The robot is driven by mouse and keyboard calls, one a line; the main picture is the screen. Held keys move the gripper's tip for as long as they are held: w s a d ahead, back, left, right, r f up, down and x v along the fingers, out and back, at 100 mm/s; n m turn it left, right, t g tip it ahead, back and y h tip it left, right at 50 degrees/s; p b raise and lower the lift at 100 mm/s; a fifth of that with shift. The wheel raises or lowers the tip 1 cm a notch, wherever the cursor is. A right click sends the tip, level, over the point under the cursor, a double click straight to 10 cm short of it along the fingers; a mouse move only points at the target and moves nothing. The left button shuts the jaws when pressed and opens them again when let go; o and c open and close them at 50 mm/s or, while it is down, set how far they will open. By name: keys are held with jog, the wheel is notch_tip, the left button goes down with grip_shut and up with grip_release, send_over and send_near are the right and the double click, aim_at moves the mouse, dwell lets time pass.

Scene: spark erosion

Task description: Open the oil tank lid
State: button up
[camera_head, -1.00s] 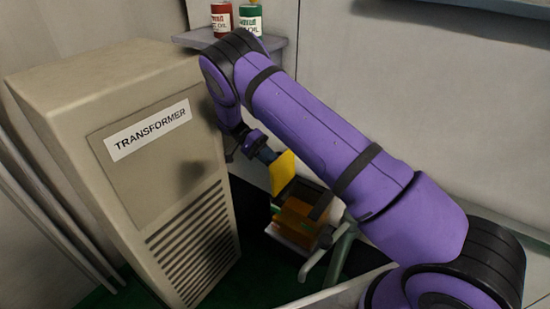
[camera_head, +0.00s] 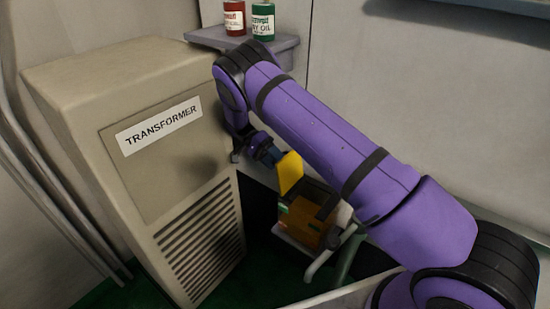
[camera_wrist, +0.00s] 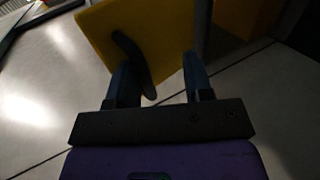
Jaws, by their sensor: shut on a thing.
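The yellow oil tank lid (camera_head: 289,173) stands steeply raised above the orange tank (camera_head: 302,221), right of the transformer cabinet. In the wrist view the lid (camera_wrist: 165,30) fills the top middle, with a dark bar-like handle (camera_wrist: 132,57) on its face. My gripper (camera_head: 275,156) is at the lid's upper left side. The exact contact is hard to see. My arm hides part of the area right of the tank.
The beige transformer cabinet (camera_head: 150,170) stands close on the left of my gripper. A grey shelf (camera_head: 215,37) behind holds a red can (camera_head: 234,18) and a green can (camera_head: 263,20). A pale-green tubular frame (camera_head: 335,255) stands right of the tank.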

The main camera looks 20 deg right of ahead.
jog(key=shift+r, duration=0.25)
jog(key=s+r, duration=0.2)
jog(key=s, duration=0.6)
jog(key=s+r, duration=0.3)
jog(key=s, duration=0.5)
jog(key=shift+d, duration=0.25)
jog(key=shift+f, duration=0.1)
